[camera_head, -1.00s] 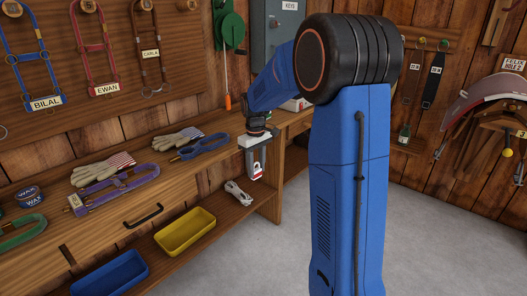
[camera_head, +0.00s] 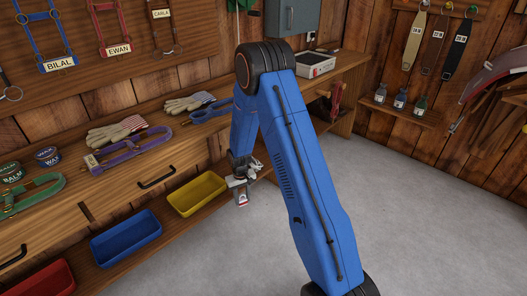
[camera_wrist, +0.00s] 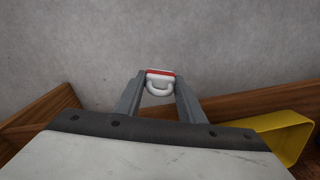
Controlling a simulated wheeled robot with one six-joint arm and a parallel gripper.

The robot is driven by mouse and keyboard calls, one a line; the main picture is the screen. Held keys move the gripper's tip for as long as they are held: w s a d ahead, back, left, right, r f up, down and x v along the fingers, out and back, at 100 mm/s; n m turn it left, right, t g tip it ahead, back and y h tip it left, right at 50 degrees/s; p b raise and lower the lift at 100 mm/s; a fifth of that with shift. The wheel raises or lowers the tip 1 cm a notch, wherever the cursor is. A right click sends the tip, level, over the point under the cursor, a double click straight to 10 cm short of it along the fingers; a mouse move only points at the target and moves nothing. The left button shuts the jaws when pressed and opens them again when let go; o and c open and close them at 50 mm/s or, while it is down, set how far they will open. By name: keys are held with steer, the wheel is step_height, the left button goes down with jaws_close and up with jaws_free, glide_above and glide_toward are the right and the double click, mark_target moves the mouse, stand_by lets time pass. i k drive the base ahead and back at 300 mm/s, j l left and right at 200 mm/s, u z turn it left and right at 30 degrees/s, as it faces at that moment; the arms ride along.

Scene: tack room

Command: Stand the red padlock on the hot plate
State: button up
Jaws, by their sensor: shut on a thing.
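My gripper (camera_head: 241,196) is shut on the red padlock (camera_head: 242,202) and hangs low in front of the bench, beside the yellow tray. In the wrist view the padlock (camera_wrist: 160,73) sits between the fingertips of my gripper (camera_wrist: 160,84), with its pale shackle towards the camera and a red band above. Most of its body is hidden. Grey floor lies beyond it. A white box-shaped appliance with a dark top (camera_head: 316,67), which looks like the hot plate, stands at the far right end of the bench, well apart from my gripper.
A yellow tray (camera_head: 180,209) and a blue tray (camera_head: 103,254) stand on the low shelf. Gloves (camera_head: 113,131), a purple halter (camera_head: 125,155) and a blue halter (camera_head: 211,112) lie on the bench. A grey cabinet (camera_head: 292,17) hangs behind the appliance. The floor at right is clear.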

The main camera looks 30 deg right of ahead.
mark_target(311, 60)
steer(key=l, duration=1.5)
